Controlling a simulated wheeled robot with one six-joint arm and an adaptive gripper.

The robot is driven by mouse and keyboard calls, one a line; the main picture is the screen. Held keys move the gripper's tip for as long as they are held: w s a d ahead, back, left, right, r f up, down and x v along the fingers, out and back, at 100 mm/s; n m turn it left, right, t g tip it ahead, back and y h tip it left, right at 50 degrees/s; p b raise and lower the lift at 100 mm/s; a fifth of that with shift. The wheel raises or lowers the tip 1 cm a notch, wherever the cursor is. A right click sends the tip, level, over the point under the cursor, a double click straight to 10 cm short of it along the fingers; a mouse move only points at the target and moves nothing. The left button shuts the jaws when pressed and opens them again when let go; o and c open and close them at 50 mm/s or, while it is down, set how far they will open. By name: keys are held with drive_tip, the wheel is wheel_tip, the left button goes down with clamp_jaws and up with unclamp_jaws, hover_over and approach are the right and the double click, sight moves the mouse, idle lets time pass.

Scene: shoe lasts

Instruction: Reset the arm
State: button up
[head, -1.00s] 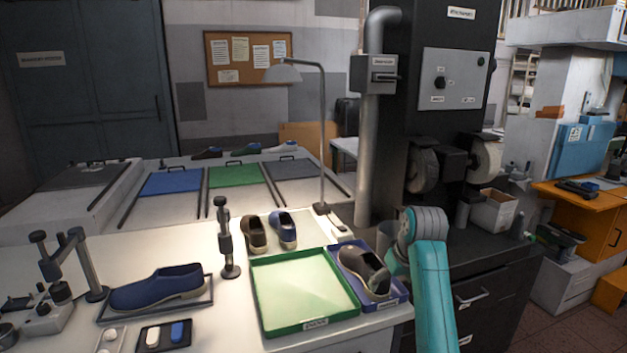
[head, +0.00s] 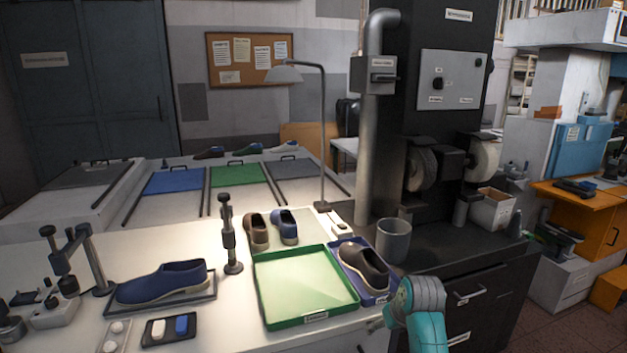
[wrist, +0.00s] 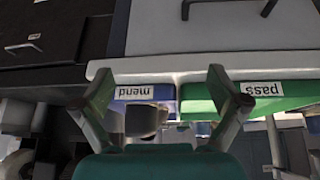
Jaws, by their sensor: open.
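My gripper (wrist: 160,85) shows in the wrist view with its two fingers spread apart and nothing between them. Beyond the fingers are the table's edge, the blue tray (wrist: 158,92) with the label "mend" and the green tray (wrist: 280,93) with the label "pass". My teal arm (head: 424,318) shows low in the head view, right of the trays and in front of the dark cabinet.
The green tray (head: 262,292) is empty. A dark shoe (head: 364,268) lies in the blue tray (head: 385,292). A grey bin (head: 394,241) stands on the dark bench beside the grinding machine (head: 440,165). A blue shoe (head: 163,281) sits at the left.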

drive_tip(key=s+f+t, duration=0.2)
drive_tip(key=s+f, duration=1)
drive_tip(key=f, duration=0.3)
drive_tip(key=s+f+m+t, duration=0.1)
drive_tip(key=s+f, duration=0.2)
drive_tip(key=s, duration=0.6)
drive_tip(key=s+f+m+t, duration=0.1)
drive_tip(key=s+f, duration=0.2)
drive_tip(key=s, duration=0.6)
drive_tip(key=s+r+t+h, duration=0.1)
drive_tip(key=s+r+t, duration=0.35)
drive_tip(key=s, duration=1.25)
drive_tip(key=s+r, duration=1.2)
drive_tip(key=r, duration=0.2)
drive_tip(key=shift+s+a+r+m, duration=0.2)
drive_tip(key=shift+a+r+m, duration=0.1)
drive_tip(key=shift+a+r, duration=0.05)
